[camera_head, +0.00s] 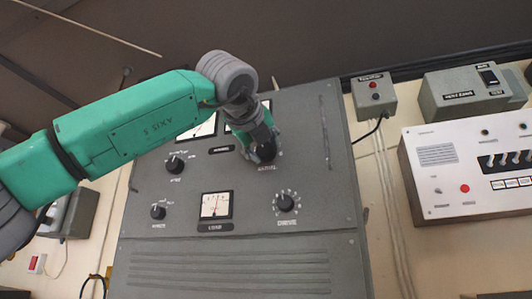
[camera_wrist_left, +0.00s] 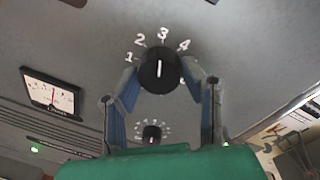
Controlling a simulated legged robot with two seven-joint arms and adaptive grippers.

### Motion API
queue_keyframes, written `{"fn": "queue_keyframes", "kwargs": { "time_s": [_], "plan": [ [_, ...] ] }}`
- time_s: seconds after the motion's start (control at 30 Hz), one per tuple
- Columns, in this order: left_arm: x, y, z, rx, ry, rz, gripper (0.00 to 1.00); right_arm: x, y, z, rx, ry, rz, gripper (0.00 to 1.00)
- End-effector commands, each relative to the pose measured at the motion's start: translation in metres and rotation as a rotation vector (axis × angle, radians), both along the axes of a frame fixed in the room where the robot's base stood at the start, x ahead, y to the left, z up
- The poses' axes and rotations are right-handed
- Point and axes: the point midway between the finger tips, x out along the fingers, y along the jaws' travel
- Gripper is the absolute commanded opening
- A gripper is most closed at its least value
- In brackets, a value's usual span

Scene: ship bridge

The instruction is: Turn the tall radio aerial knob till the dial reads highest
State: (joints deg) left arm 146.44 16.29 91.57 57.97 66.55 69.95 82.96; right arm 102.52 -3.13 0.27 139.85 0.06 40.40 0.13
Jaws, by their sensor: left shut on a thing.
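The tall grey radio cabinet (camera_head: 300,220) fills the middle of the head view. My left gripper (camera_head: 263,152) is at its black aerial knob, which is mostly hidden there. In the left wrist view the fingers (camera_wrist_left: 160,82) are shut on the two sides of the aerial knob (camera_wrist_left: 159,71). Its white pointer line stands near the 3; the 1, 2 and 4 also show. The load dial (camera_head: 216,206) has its needle about mid-scale; it also shows at the left of the wrist view (camera_wrist_left: 51,93). My right gripper is out of view.
The drive knob (camera_head: 286,202) is below the aerial knob. Two smaller knobs (camera_head: 175,165) are at the left. An upper meter (camera_head: 203,126) is partly covered by my arm. Grey boxes (camera_head: 374,96) and a white panel (camera_head: 470,165) are on the right wall.

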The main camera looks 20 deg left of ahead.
Motion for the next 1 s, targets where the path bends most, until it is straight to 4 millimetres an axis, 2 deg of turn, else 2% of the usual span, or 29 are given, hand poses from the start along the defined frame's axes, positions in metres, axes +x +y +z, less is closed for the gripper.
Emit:
{"fn": "queue_keyframes", "kwargs": {
  "time_s": [0.27,0.3,0.33,0.63,0.73,0.87,1.0],
  "plan": [
    [-0.001,0.0,0.002,0.0,-0.002,0.0,0.07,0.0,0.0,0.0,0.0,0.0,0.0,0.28],
    [-0.001,0.0,0.002,0.0,-0.002,0.0,0.47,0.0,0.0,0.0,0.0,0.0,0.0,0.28],
    [-0.001,0.0,0.001,0.0,-0.002,0.0,0.56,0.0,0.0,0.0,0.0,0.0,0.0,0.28],
    [0.002,0.0,-0.001,0.001,0.001,0.001,0.56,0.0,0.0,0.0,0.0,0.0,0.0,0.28],
    [-0.003,0.0,0.0,0.001,0.0,0.0,0.56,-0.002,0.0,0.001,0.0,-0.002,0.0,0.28],
    [-0.022,0.0,0.002,0.004,-0.003,-0.001,0.56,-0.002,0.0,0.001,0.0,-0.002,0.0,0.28],
    [-0.053,-0.001,0.004,0.003,-0.004,-0.001,0.56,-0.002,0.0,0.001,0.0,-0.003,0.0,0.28]
  ]
}}
